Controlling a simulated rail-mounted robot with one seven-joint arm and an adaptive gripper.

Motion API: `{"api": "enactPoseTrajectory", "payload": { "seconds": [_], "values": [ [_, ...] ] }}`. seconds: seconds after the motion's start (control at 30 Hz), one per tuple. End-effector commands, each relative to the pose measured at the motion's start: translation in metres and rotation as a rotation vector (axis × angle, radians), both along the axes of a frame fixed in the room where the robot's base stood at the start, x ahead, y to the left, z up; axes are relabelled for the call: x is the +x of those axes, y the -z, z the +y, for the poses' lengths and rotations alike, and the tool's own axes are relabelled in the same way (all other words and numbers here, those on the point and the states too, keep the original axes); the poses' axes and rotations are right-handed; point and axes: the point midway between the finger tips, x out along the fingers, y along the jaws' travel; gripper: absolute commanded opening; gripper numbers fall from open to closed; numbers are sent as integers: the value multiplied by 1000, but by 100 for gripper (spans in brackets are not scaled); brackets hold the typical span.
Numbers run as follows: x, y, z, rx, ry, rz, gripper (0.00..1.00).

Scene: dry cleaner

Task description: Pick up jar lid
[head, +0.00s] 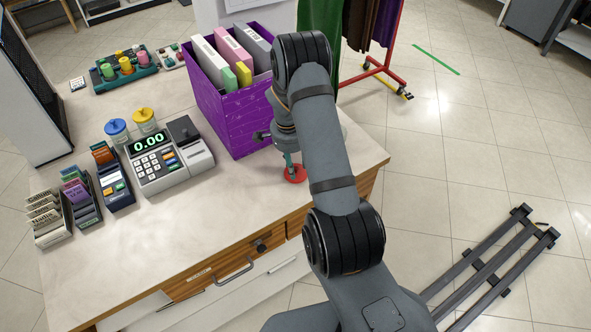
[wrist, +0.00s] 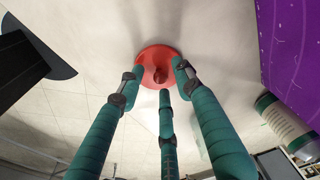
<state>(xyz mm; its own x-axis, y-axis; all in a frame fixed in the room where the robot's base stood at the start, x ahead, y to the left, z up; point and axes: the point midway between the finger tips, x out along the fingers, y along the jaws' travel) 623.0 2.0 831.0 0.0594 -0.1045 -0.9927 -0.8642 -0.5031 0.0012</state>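The red jar lid (head: 297,176) lies on the pale counter near its right end, beside the purple crate. In the wrist view the round red lid (wrist: 160,53) shows a small knob at its middle. My gripper (head: 288,160) points down right over the lid. In the wrist view its three teal fingers (wrist: 160,80) are spread around the knob, with gaps showing between fingertips and knob. The gripper looks open, with nothing clamped. Part of the lid is hidden by the fingers.
The purple crate (head: 224,112) with binders stands close behind my gripper.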

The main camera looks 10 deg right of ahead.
Motion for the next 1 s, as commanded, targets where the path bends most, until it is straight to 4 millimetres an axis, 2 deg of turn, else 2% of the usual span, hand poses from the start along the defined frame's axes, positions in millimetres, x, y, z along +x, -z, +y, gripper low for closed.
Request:
{"api": "enactPoseTrajectory", "payload": {
  "seconds": [0.27,0.83,1.0],
  "values": [
    [0,3,-1,0,1,-1,34],
    [0,3,-1,1,1,-1,0],
    [0,2,-1,1,1,-1,0]
  ]
}}
